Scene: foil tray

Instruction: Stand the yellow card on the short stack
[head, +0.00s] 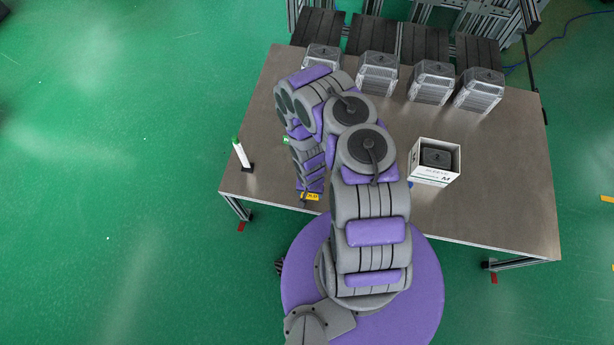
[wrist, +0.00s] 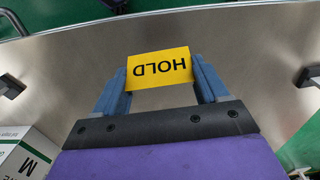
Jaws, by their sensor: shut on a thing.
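The yellow card (wrist: 160,67) is printed HOLD, which reads upside down in the wrist view. My gripper (wrist: 161,80) is shut on it, with one blue finger at each side edge. In the head view the card (head: 313,197) shows small at the end of my arm, near the table's front edge. Clear ribbed stacks with dark tops stand in a row at the back: one at far left (head: 322,58), partly behind my arm, then others (head: 377,73), (head: 430,82), (head: 479,91). I cannot tell which is the short one. The card is well apart from them.
A white open box marked M (head: 435,174) with a dark thing inside stands at the right of the table (head: 510,190). A white post with a green tip (head: 241,153) stands on a dark base near the left edge. Dark conveyors (head: 425,43) lie behind the stacks.

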